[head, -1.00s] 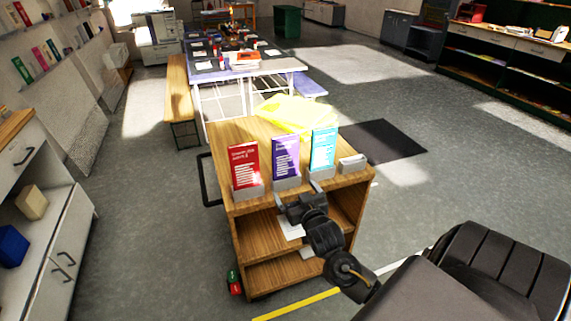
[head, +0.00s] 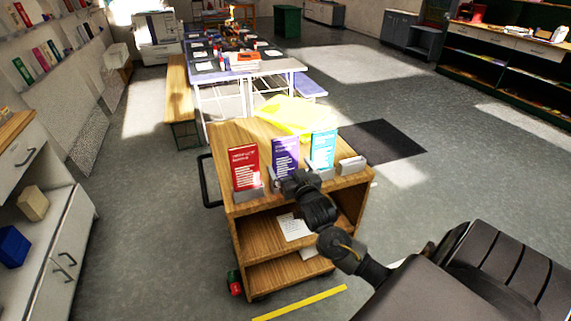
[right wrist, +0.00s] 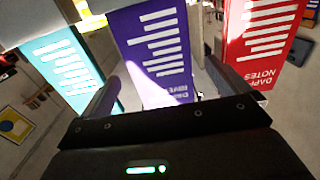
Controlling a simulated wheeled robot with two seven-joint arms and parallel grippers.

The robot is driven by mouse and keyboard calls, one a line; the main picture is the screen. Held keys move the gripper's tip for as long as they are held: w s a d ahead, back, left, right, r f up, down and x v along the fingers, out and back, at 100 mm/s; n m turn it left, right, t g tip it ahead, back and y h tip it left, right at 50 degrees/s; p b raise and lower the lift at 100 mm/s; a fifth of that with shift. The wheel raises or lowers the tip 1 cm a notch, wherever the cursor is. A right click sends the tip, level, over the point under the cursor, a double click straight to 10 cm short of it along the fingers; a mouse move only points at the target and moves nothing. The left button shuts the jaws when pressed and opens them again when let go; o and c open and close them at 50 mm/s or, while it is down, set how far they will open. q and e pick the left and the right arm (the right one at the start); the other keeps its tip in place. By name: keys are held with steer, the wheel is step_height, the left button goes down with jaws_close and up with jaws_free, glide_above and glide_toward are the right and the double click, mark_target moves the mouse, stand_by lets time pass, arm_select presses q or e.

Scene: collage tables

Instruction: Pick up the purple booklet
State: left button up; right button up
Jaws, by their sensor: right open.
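The purple booklet (head: 285,156) stands upright in a holder on top of the wooden cart, between a red booklet (head: 245,166) and a teal booklet (head: 323,150). My right gripper (head: 284,185) is open in front of the purple booklet's lower part and hides its holder. In the right wrist view the purple booklet (right wrist: 157,50) lies between the two open fingers, with the teal booklet (right wrist: 70,67) to the left and the red booklet (right wrist: 262,42) to the right. I cannot tell whether the fingers touch it. My left gripper is not in view.
The wooden cart (head: 232,207) has open shelves holding papers (head: 293,227). A yellow item (head: 295,113) lies at the back of its top, and a small grey holder (head: 351,164) stands at the right. A long table (head: 222,78) with a bench (head: 180,100) stands behind.

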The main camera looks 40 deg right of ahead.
mark_target(286, 160)
steer(key=p+x, duration=0.1)
steer(key=x, duration=0.3)
steer(key=shift+w+d, duration=0.2)
steer(key=shift+w, duration=0.15)
steer(key=shift+s, duration=0.1)
steer(key=c, duration=1.1)
